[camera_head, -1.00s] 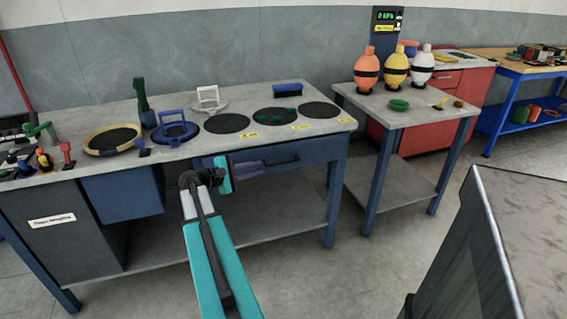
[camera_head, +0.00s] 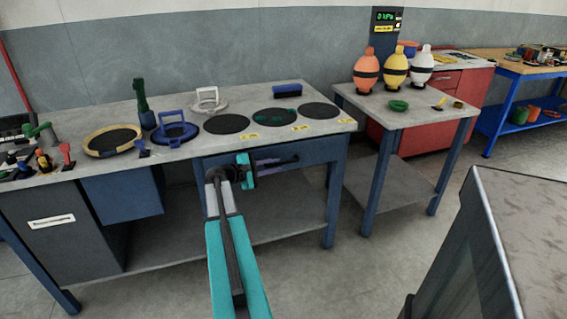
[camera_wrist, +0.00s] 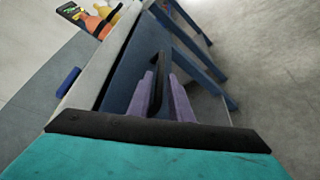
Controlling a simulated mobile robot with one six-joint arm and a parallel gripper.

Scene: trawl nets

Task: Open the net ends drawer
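The blue drawer (camera_head: 322,150) sits under the right part of the grey worktop, its front level with the table frame. Its dark bar handle (camera_head: 292,159) runs along the front; I see no readable label on it. My gripper (camera_head: 283,165) is at the handle's left part. In the wrist view the dark handle (camera_wrist: 158,75) lies between my two purple fingers (camera_wrist: 160,90), which stand apart, with a visible gap on the right side. The fingers look open around the bar; contact is not clear.
The worktop (camera_head: 235,153) holds rings, dark discs and a blue block (camera_head: 287,89). A blue box (camera_head: 122,193) hangs under it at left, beside a dark cabinet (camera_head: 55,235). A side table (camera_head: 420,112) with several coloured floats stands at right. Floor in front is clear.

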